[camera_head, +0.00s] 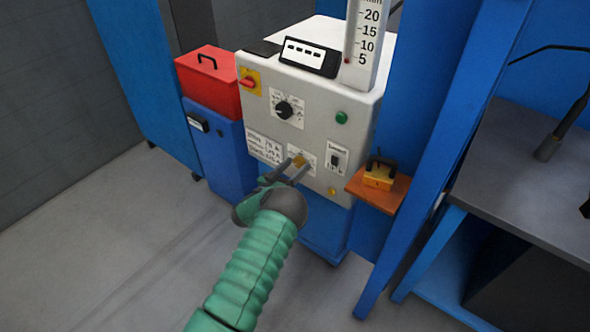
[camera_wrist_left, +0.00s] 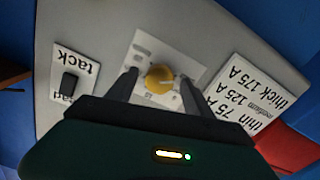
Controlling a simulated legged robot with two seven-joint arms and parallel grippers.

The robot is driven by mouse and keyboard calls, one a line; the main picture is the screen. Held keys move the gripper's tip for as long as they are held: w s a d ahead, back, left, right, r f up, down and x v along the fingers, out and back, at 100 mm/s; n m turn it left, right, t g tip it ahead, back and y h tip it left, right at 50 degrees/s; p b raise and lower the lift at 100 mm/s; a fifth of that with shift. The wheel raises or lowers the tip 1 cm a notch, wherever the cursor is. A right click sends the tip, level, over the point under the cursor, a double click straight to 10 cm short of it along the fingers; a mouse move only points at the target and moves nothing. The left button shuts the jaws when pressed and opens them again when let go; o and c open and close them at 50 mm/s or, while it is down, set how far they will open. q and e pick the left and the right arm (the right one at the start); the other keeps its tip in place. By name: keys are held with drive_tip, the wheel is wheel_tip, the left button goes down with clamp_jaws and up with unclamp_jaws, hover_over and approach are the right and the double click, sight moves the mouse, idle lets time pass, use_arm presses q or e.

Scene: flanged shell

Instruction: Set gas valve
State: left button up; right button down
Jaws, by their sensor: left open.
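A yellow knob (camera_head: 299,161) sits on a white scale plate low on the front of a grey control panel (camera_head: 318,98). It also shows in the left wrist view (camera_wrist_left: 159,79), with a pale pointer mark on its face. My left gripper (camera_head: 291,170) is open in front of the knob. In the left wrist view its two fingers (camera_wrist_left: 160,88) stand on either side of the knob, with gaps between. I cannot tell whether the fingertips reach around it in depth. A gas flow scale (camera_head: 366,40) with a red ball near the 5 mark stands on the panel. My right gripper is not in view.
A black knob (camera_head: 284,110), red switch (camera_head: 248,83), green button (camera_head: 341,117) and black toggle (camera_head: 335,159) are on the panel. A red toolbox (camera_head: 208,80) stands left; a wooden shelf (camera_head: 376,190) with a yellow device (camera_head: 379,177) juts out right. The floor in front is clear.

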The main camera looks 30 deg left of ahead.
use_arm(q)
drive_tip(key=shift+w, duration=0.2)
drive_tip(key=shift+a, duration=0.1)
drive_tip(key=c, duration=0.3)
clamp_jaws()
